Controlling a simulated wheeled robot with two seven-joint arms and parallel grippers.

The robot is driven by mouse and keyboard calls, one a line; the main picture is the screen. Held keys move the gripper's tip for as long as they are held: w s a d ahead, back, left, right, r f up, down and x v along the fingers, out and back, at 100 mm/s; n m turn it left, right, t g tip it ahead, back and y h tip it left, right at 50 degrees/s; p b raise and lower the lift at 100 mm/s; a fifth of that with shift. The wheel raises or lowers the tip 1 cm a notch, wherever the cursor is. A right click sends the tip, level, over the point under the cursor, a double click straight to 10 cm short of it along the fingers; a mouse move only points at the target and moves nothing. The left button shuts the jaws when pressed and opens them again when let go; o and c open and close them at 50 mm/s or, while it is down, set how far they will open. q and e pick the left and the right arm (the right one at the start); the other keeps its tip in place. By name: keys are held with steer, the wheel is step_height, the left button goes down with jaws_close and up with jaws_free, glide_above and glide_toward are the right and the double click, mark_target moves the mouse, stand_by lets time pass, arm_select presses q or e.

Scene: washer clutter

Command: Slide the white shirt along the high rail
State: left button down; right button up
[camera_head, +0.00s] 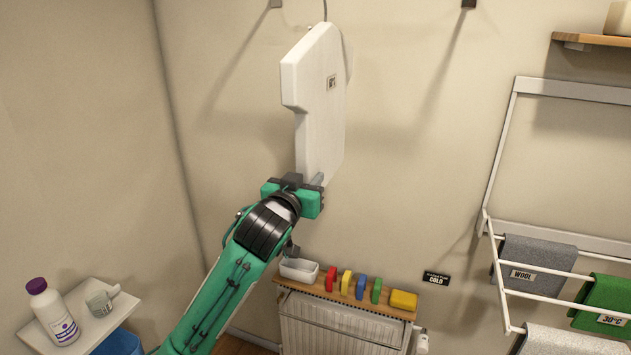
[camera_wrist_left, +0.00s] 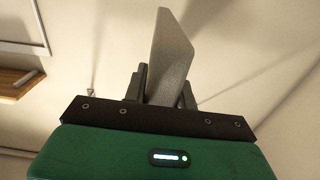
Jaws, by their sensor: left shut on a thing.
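The white shirt (camera_head: 318,105) is a flat, stiff-looking white shape with a small label, and it hangs from a hook at the top of the head view. The rail itself is out of view above. My left gripper (camera_head: 312,183) is shut on the shirt's lower edge, with its arm reaching up from below. In the left wrist view the shirt (camera_wrist_left: 171,60) stands as a pale slab between the two dark fingers. My right gripper is not in view.
A shelf (camera_head: 403,311) over the radiator (camera_head: 340,325) holds a white tray and several coloured blocks. A drying rack (camera_head: 497,200) with cloths stands at right. A bottle (camera_head: 53,313) stands on a ledge at lower left. The wall around the shirt is bare.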

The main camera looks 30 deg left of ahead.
arm_select(q)
steer(key=s+a, duration=0.4)
steer(key=a, duration=1.3)
steer(key=shift+b, duration=0.3)
stand_by(1.1)
steer(key=c, duration=1)
jaws_free()
steer(key=shift+c, duration=0.2)
steer(key=shift+s, duration=0.1)
steer(key=b+v, duration=0.4)
steer(key=v, duration=0.9)
steer(key=shift+s, duration=0.4)
